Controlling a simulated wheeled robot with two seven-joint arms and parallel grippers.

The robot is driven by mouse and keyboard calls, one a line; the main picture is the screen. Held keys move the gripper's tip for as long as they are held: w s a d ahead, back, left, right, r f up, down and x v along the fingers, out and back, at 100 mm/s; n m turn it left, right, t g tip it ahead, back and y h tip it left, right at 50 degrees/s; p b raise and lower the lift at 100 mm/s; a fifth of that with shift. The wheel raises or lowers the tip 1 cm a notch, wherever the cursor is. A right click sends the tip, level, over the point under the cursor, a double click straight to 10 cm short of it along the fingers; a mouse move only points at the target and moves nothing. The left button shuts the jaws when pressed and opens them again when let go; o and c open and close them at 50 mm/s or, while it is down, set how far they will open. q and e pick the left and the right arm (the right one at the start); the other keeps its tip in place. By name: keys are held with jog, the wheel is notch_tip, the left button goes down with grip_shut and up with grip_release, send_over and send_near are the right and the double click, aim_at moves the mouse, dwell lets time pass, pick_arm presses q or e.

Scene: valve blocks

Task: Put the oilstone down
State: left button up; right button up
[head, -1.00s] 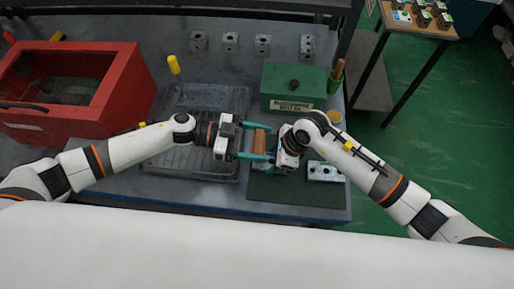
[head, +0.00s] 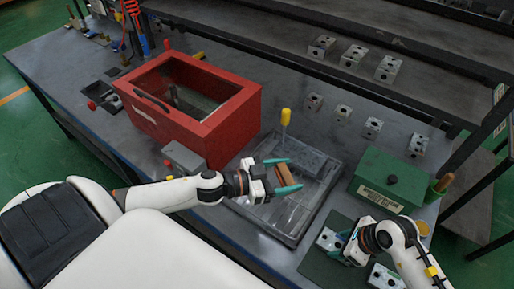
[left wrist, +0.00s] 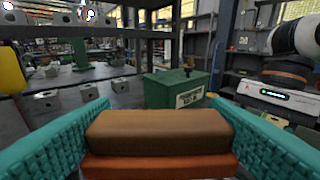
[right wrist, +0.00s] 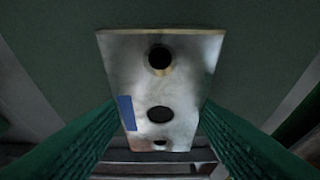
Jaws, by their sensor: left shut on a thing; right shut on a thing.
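The oilstone (head: 284,173) is a small brown block, with a lighter brown upper layer and a redder lower one in the left wrist view (left wrist: 160,135). My left gripper (head: 283,176) is shut on it, with the teal fingers on either side, and holds it over the clear-sided grey tray (head: 268,218). My right gripper (head: 346,247) is shut on a metal valve block (head: 329,240) at the dark green mat (head: 322,268). In the right wrist view this block (right wrist: 162,85) shows holes in its face and a blue mark. Whether it touches the mat is unclear.
A red cabinet (head: 222,127) with a window stands left of the tray. A green box (head: 388,180) stands right of it. A yellow-handled tool (head: 286,117) rises behind the tray. Another valve block (head: 385,277) lies on the mat. Several blocks stand at the back.

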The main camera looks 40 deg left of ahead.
pick_arm(q)
jog(key=s+a+n+t+y, duration=0.2)
jog(key=a+n+y, duration=0.1)
jog(key=a, duration=0.5)
jog(key=f, duration=0.9)
jog(key=shift+w, duration=0.25)
jog(key=shift+f, duration=0.1)
jog(key=o, duration=1.1)
jog(key=shift+f, duration=0.1)
jog(key=shift+c, duration=0.2)
jog(key=v, duration=1.2)
jog(key=shift+s+d+r, duration=0.1)
jog(key=shift+d+r, duration=0.05)
jog(key=shift+r, duration=0.1)
